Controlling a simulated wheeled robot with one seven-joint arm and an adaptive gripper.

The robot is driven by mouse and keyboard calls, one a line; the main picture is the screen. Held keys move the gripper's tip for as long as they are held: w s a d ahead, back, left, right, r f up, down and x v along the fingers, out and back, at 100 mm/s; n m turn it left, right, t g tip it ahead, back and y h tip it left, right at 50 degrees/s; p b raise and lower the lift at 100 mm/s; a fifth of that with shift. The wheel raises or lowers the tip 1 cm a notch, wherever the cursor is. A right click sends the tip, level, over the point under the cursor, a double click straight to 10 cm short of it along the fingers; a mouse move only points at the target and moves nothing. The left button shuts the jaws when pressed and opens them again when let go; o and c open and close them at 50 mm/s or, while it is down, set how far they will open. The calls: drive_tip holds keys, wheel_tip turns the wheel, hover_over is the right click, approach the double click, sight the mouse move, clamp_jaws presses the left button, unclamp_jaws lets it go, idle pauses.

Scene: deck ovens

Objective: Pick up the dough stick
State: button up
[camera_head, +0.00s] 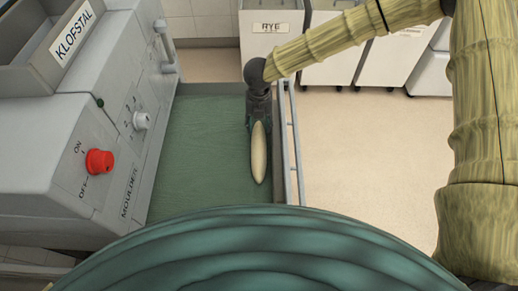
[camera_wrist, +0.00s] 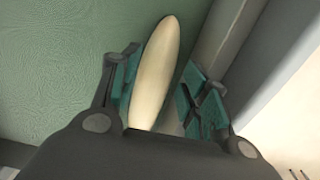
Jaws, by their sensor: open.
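The dough stick (camera_head: 258,153) is a pale, smooth, tapered roll. It lies lengthwise on the green surface (camera_head: 200,150) near its right edge in the head view. My gripper (camera_head: 259,118) is above its far end. In the wrist view, the dough stick (camera_wrist: 156,70) extends between the two teal-padded fingers of my gripper (camera_wrist: 160,90). The fingers are open, one on each side of it. The left finger looks very close to the dough and a gap shows at the right finger; I cannot tell whether either touches. The near end of the dough is hidden by the gripper body.
A metal rail (camera_head: 292,150) runs along the surface's right side, close to the dough. The grey moulder machine (camera_head: 75,150), with a red knob (camera_head: 99,162), stands at left. White bins, one labelled RYE (camera_head: 270,35), stand at the back. The green surface left of the dough is clear.

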sight(259, 130)
drive_tip(key=shift+w+f, duration=0.15)
drive_tip(key=shift+f, duration=1.1)
drive_tip(key=shift+w+f, duration=0.1)
drive_tip(key=shift+f, duration=1.15)
drive_tip(key=c, duration=0.7)
